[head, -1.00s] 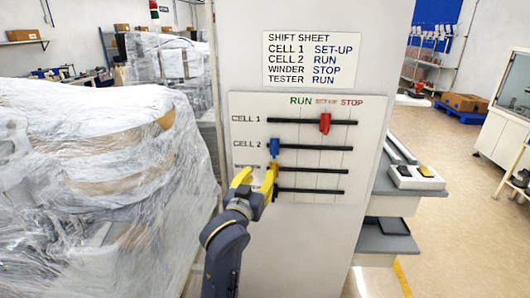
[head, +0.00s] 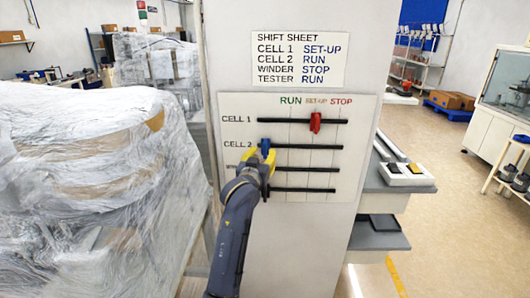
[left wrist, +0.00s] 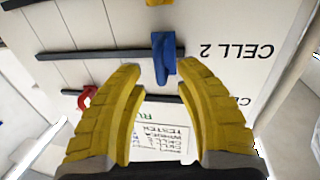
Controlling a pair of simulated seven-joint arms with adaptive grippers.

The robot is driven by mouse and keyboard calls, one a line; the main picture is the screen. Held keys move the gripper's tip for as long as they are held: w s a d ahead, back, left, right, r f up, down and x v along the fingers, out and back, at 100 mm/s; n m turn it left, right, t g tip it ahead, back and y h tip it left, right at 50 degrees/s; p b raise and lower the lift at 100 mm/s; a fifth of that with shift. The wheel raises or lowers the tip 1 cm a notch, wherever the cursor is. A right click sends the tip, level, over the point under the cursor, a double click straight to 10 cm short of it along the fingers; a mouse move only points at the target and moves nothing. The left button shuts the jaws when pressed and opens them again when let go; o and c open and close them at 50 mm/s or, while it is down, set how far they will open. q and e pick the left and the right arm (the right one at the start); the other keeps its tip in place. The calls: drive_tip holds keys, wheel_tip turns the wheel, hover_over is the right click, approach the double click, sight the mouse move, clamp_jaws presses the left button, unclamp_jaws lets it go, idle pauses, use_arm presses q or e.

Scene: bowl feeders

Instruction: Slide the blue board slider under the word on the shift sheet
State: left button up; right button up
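The blue slider (head: 265,146) is on the CELL 2 rail (head: 310,147) of the white board (head: 360,120), near the rail's left end, left of the RUN heading. It also shows in the left wrist view (left wrist: 163,55). My left gripper (head: 262,160) is at the slider from below. In the left wrist view its yellow fingers (left wrist: 162,72) are open, with the slider's lower end between the tips and gaps visible. The shift sheet (head: 300,59) reads CELL 2 RUN. My right gripper is out of view.
A red slider (head: 315,122) is on the CELL 1 rail, about under SET-UP. My arm hides the lower row labels. A wrapped load (head: 90,180) stands left of the board. A grey shelf (head: 400,182) juts out at right.

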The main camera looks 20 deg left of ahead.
sight(265, 152)
use_arm(q)
drive_tip(key=shift+w, duration=1.5)
drive_tip(key=shift+o, duration=0.2)
clamp_jaws()
